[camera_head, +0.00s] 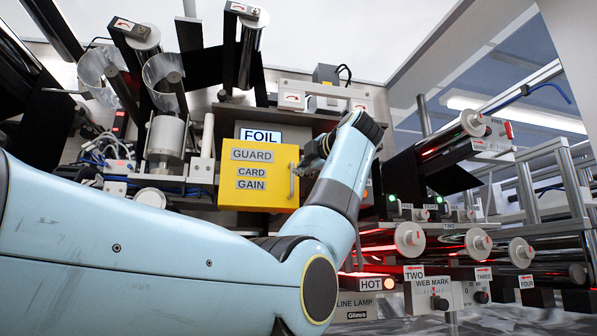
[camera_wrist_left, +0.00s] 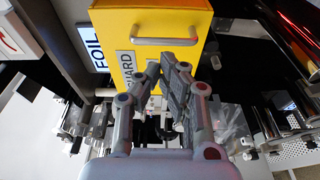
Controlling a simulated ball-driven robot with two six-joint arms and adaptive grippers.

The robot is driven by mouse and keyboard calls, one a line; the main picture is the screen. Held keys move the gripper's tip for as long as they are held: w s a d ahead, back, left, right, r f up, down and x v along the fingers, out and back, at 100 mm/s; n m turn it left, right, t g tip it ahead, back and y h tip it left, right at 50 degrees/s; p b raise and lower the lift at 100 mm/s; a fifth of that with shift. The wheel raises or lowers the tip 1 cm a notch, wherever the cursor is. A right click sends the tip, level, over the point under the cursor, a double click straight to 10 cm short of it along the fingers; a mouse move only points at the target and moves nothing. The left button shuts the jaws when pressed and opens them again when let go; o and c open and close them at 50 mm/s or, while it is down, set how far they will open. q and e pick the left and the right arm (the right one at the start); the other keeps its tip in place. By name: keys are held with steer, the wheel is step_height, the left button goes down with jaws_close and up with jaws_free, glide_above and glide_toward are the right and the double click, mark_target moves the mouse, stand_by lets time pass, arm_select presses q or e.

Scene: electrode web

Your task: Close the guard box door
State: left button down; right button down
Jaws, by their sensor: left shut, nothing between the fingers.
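The yellow guard box (camera_head: 258,198) is in the middle of the head view, with labels reading GUARD, CARD and GAIN on its face. A metal handle (camera_head: 292,182) is at the right edge of that face. In the wrist view the yellow face (camera_wrist_left: 110,22) and its handle (camera_wrist_left: 165,41) lie beyond my fingertips. My left gripper (camera_head: 312,160) is at the box's upper right, close to the handle; its fingers (camera_wrist_left: 161,68) are shut and empty. I cannot tell whether it touches the box, or how far the door stands from its frame. My right gripper is out of view.
A FOIL sign (camera_head: 261,134) is just above the box. Rollers and black web (camera_head: 168,80) stand at the upper left. My left arm covers the lower left.

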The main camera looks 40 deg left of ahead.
arm_select(q)
steer(key=w+d, duration=0.4)
steer(key=d, duration=0.4)
steer(key=shift+w, duration=0.2)
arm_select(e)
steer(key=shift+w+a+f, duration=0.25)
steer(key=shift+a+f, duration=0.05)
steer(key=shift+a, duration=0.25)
arm_select(q)
steer(key=shift+f, duration=0.1)
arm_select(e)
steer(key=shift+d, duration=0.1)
